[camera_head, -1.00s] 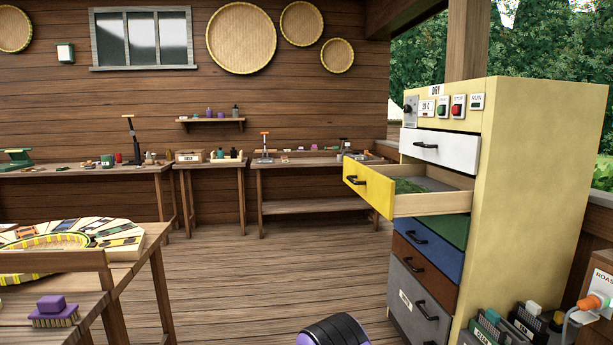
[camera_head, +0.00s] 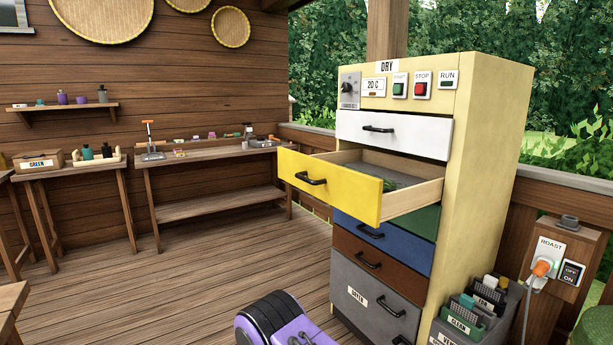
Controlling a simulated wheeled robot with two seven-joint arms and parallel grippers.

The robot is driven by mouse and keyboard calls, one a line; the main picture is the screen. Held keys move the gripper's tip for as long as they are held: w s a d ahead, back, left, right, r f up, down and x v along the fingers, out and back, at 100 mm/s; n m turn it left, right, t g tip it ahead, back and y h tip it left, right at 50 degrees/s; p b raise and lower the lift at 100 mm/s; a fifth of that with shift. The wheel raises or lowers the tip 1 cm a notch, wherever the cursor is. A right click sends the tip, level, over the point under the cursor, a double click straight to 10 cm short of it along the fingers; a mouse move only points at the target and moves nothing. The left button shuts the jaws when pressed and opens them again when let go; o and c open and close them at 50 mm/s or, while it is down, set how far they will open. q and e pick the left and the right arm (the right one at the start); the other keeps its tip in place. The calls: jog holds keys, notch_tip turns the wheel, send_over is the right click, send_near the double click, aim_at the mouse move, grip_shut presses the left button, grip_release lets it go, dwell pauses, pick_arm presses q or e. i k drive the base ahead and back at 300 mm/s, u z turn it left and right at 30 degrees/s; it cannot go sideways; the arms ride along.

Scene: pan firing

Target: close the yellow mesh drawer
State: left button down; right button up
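The yellow drawer (camera_head: 330,184) is pulled well out of the cream drying cabinet (camera_head: 490,150). It has a black bar handle on its front and pale wooden sides, and its mesh floor (camera_head: 372,170) shows a small green patch. The white drawer (camera_head: 392,133) above it and the green, blue, brown and grey drawers below look shut. Neither of my grippers is in view. A purple and black part at the bottom centre looks like part of my own body, apart from the drawer.
A rack of brushes (camera_head: 468,318) stands at the cabinet's lower right, near a roast switch box (camera_head: 558,262) with an orange plug and cable. Workbenches (camera_head: 205,155) line the back wall. The plank floor (camera_head: 215,280) left of the cabinet is clear.

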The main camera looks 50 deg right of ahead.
aim_at(374, 188)
jog(key=z, duration=0.75)
jog(key=i, duration=0.9)
jog(key=z, duration=1)
